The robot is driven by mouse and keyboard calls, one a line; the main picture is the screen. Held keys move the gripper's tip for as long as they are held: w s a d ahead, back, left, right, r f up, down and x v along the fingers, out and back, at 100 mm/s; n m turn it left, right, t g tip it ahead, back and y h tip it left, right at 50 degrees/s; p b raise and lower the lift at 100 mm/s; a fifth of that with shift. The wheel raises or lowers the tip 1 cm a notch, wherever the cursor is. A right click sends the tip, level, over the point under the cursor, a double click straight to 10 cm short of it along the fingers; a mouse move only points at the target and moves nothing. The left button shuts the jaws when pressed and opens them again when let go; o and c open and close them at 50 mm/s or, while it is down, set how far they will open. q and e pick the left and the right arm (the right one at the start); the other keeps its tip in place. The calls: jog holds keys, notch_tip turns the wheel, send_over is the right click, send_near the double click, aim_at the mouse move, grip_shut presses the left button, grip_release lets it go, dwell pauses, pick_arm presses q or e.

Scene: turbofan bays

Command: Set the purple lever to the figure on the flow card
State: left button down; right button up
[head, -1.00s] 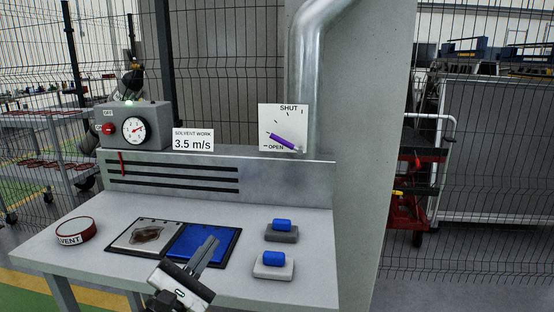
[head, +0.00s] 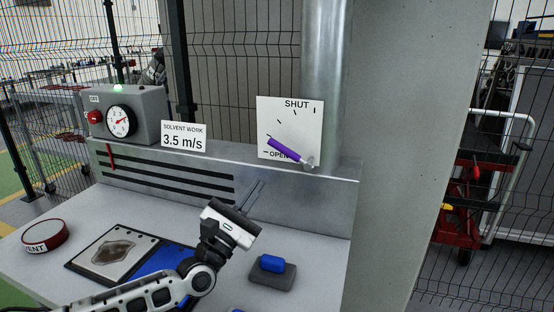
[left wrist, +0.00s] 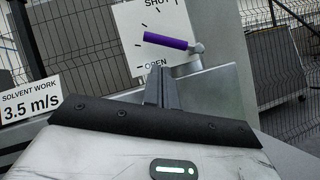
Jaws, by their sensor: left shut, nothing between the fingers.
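The purple lever (head: 286,150) is mounted on a white plate (head: 303,126) marked SHUT at the top and OPEN at the bottom. It points up-left from its pivot, just above the OPEN mark. The lever also shows in the left wrist view (left wrist: 166,41). The flow card (head: 184,137) reads SOLVENT WORK 3.5 m/s. A round gauge (head: 120,121) has a red needle; its exact reading is too small to tell. My left gripper (head: 256,187) is shut and empty, below and left of the lever and apart from it. My right gripper is not in view.
A metal duct (head: 323,80) rises behind the plate. A slotted back panel (head: 165,174) stands along the bench's rear. A red-rimmed tin (head: 47,235), a blue panel (head: 160,262) and a blue-topped block (head: 271,270) lie on the bench. A grey pillar stands at the right.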

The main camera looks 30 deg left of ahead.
aim_at(284, 150)
pick_arm(q)
jog(key=p+x, duration=0.1)
jog(key=x, duration=0.6)
jog(key=shift+w, duration=0.2)
jog(key=shift+d, duration=0.1)
